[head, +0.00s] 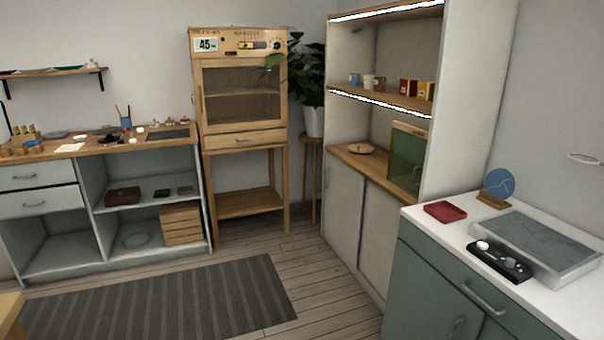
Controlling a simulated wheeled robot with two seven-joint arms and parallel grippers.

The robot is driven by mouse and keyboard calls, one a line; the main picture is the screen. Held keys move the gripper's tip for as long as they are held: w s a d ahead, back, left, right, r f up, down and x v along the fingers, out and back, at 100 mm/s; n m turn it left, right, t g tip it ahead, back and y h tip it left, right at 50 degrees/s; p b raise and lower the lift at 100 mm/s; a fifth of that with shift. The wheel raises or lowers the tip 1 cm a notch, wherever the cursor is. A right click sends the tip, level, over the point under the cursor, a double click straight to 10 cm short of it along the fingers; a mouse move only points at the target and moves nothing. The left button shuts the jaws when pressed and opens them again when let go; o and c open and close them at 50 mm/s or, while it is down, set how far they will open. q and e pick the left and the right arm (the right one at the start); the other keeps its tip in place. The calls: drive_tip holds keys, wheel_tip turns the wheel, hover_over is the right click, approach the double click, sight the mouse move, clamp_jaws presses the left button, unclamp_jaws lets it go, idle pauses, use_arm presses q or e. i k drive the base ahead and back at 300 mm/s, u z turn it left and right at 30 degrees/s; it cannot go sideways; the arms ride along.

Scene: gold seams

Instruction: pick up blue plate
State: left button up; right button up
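A round blue plate (499,183) with thin lighter seam lines stands upright in a small wooden stand (492,201). The stand is at the back of the white-topped counter (447,232) at the right, near the wall. The plate's lower edge is hidden by the stand. Neither of my grippers is in view.
A red tray (445,212), a black tray (500,263) with small items and a grey slab (540,241) share the counter. A tall shelf unit (477,90) rises behind it. A striped rug (165,305) lies on open floor. A wooden cabinet (243,139) and workbench (95,147) line the back.

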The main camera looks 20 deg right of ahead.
sight(500, 182)
drive_tip(key=z, duration=0.6)
drive_tip(key=i, duration=2)
drive_tip(key=z, duration=1.05)
